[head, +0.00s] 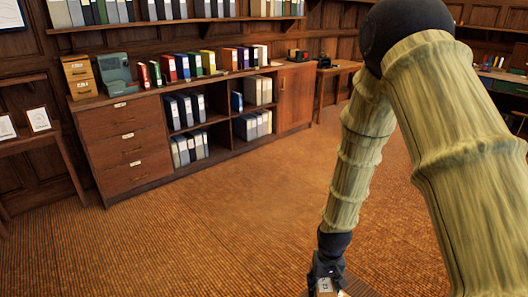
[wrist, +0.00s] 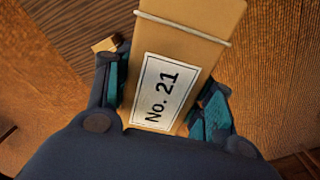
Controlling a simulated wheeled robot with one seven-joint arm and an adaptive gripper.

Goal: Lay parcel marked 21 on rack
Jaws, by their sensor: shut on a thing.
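The parcel marked No. 21 (wrist: 192,50) is a tan box with a white label and a pale cord around it. It sits between the two teal-padded fingers of my gripper (wrist: 163,93) in the wrist view, and they are shut on it. I cannot pick out the rack for certain in either view.
A wooden cabinet (head: 130,150) with drawers and binder shelves stands along the back wall. A side table (head: 28,140) is at the left. Carpet (head: 210,225) lies open in between.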

